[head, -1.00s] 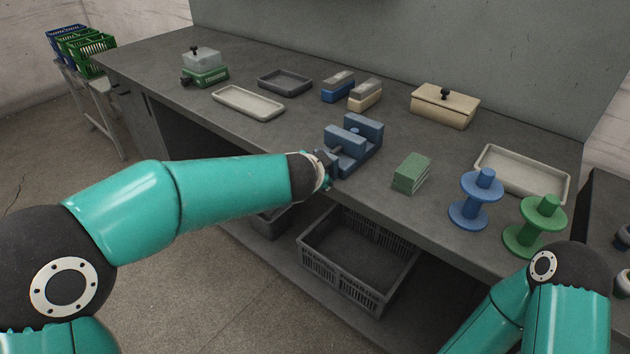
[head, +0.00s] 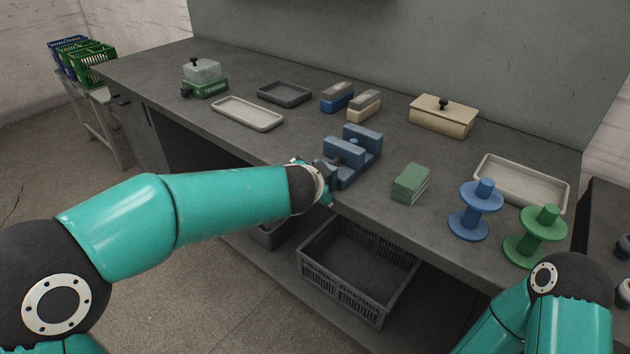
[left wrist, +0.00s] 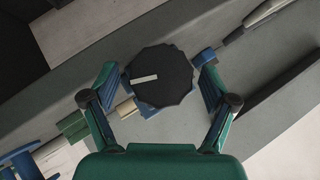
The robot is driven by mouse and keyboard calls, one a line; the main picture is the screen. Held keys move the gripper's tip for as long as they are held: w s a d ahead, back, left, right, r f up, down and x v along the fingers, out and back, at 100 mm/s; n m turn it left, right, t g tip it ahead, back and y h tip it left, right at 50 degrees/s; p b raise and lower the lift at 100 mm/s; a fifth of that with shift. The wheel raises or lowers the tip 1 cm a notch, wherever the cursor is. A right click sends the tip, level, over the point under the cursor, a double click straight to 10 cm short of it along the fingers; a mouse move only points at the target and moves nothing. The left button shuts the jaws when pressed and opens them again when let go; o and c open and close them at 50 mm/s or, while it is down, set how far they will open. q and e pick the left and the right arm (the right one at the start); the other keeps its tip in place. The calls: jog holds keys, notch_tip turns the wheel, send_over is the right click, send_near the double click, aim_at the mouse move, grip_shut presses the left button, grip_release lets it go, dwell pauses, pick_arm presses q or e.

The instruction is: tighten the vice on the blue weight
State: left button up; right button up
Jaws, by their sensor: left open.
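The blue vice (head: 345,152) stands near the bench's front edge. A small blue top shows between its two jaws and may be the blue weight (head: 354,141); the rest of it is hidden, so I cannot tell how tightly it sits. My left gripper (head: 314,181) is at the vice's front end. In the left wrist view, the vice's black round knob (left wrist: 162,88) with a white mark lies between the open fingers of the gripper (left wrist: 158,66), with a gap visible on each side. My right gripper is out of view.
A green block (head: 410,183) lies right of the vice, then a blue spool (head: 475,222) and a green spool (head: 536,246). Behind stand a blue block (head: 337,97), a cream block (head: 364,105) and a lidded box (head: 442,118). A grey crate (head: 340,290) sits below.

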pick_arm(q)
jog(key=v, duration=1.1)
jog(key=shift+s+r, duration=0.25)
